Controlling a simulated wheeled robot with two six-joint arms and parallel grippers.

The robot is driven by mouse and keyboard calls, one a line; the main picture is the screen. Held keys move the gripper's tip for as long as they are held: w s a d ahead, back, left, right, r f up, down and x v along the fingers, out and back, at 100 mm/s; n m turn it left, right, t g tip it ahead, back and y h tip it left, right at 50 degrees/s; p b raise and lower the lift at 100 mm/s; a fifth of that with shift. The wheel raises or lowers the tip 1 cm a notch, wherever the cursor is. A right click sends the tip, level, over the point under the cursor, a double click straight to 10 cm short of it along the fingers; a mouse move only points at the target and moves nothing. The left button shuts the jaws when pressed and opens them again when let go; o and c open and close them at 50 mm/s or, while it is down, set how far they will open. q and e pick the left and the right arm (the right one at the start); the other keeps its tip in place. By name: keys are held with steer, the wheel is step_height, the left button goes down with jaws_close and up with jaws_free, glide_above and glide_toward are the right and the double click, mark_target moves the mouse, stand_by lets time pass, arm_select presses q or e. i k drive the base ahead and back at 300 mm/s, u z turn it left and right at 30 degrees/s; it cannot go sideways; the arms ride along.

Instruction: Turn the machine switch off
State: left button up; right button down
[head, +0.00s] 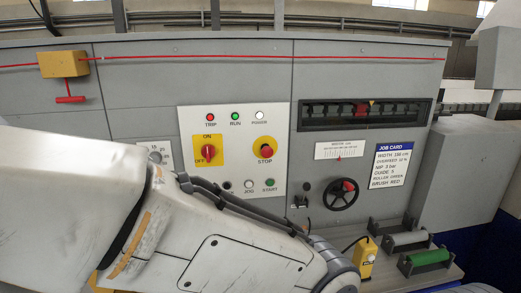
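The machine switch (208,153) is a red rotary knob on a yellow plate, on the white control panel (234,114). ON is printed above the knob and OFF at its left. The knob looks roughly upright, towards ON, but it is small in the picture. A large white arm of mine crosses the lower left and middle in front of the machine, passing just below the switch and hiding the panel's lower left part. The switch itself is uncovered. Neither gripper shows in the head view.
A red STOP button (265,151) sits right of the switch, with lamps above and the JOG (249,184) and START (270,183) buttons below. A black handwheel (341,194) is farther right. A yellow device (365,261) and a green roller (430,257) stand on the lower-right ledge.

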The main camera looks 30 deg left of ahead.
mark_target(207, 151)
steer(key=u, duration=0.5)
steer(key=k, duration=1.15)
steer(key=u, duration=1.25)
steer(key=i, duration=1.35)
steer(key=z, duration=0.6)
